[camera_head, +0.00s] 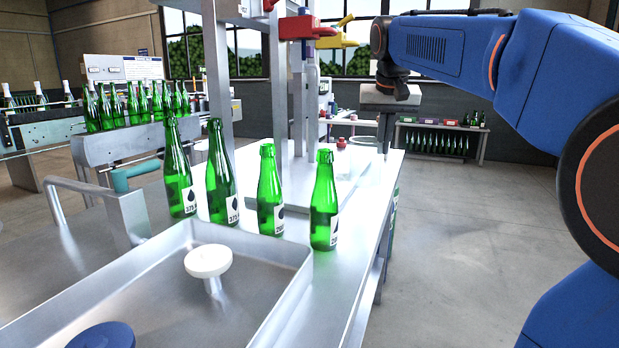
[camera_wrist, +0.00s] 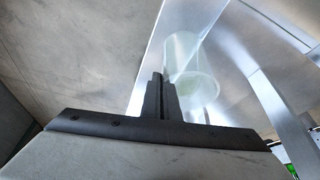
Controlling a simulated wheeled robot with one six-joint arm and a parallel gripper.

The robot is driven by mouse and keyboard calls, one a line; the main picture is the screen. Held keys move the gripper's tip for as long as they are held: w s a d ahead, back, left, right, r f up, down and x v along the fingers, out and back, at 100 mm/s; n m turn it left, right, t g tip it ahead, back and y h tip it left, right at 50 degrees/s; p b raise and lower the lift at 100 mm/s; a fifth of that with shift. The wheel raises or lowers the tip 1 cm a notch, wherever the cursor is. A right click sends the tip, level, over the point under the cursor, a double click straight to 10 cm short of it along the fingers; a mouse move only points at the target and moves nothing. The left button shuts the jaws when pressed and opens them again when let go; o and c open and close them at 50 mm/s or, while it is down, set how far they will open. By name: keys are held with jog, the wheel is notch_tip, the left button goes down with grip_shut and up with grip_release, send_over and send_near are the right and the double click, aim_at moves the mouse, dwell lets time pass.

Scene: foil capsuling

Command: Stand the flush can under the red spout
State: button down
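A clear, see-through can (camera_wrist: 190,68), which I take for the flush can, stands at the table's edge in the wrist view. It shows faintly at the far end of the table in the head view (camera_head: 364,147). The red spout (camera_head: 302,28) is on the steel stand, left of my gripper and higher. My gripper (camera_head: 383,140) points down beside the can. In the wrist view its two dark fingers (camera_wrist: 162,78) are together and overlap the can's left edge. I cannot tell whether they touch it.
Several green bottles (camera_head: 270,195) stand on the steel table between a tray (camera_head: 285,262) and the stand. A yellow spout (camera_head: 338,42) is right of the red one. A small red-capped bottle (camera_head: 342,143) stands near the can. Open floor (camera_head: 450,240) lies to the right.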

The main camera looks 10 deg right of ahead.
jog(key=w+a+f, duration=0.3)
jog(key=w+a, duration=0.7)
jog(key=a, duration=0.4)
jog(key=shift+f, duration=0.25)
jog(key=shift+w+f, duration=0.1)
jog(key=c, duration=2)
grip_release()
jog(key=shift+c, duration=0.2)
jog(key=v, duration=1.2)
